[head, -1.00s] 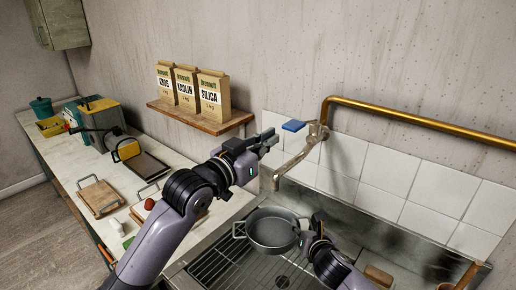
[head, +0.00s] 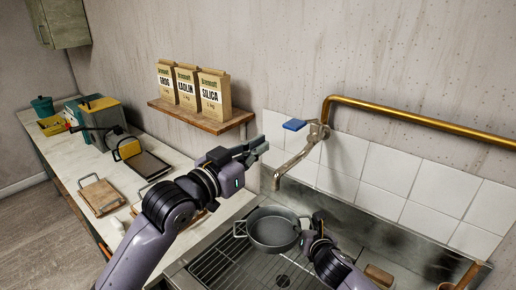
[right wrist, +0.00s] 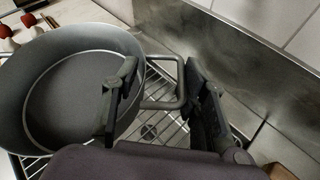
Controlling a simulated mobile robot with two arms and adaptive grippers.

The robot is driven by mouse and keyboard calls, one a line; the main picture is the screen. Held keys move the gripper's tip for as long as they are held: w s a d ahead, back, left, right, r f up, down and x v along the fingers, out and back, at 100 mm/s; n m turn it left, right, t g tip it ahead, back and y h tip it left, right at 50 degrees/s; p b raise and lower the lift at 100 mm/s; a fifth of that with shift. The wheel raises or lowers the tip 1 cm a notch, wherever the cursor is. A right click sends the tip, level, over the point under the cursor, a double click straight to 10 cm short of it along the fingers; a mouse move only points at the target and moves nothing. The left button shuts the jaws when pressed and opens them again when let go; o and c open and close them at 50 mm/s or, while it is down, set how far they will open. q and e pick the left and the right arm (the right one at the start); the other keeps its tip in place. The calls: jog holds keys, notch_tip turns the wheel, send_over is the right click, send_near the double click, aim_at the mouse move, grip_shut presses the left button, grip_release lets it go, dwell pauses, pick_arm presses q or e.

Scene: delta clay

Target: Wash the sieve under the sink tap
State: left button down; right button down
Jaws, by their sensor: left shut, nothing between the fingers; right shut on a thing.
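The sieve (head: 272,232) is a round grey pan shape with a loop handle on each side. It is level over the sink (head: 215,272), below and a little left of the tap spout's end. My right gripper (head: 318,232) is shut on its right-hand handle; the right wrist view shows the handle (right wrist: 165,104) between the fingers (right wrist: 160,100). The tap (head: 298,160) has a blue lever (head: 294,125) on top; I see no water from its spout. My left gripper (head: 258,150) is shut and empty, in the air left of the tap.
A wooden wall shelf (head: 205,119) with three paper bags (head: 187,88) is behind my left arm. The counter (head: 62,160) at left holds boards and tools. A brown block (head: 378,275) lies right of my right arm.

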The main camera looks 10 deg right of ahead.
aim_at(286, 246)
jog(key=shift+a+r, duration=0.1)
jog(key=shift+s+a+p, duration=0.95)
jog(key=shift+s+a, duration=0.65)
jog(key=shift+s, duration=0.05)
jog(key=shift+s+a+p, duration=0.85)
jog(key=shift+s+a, duration=1.05)
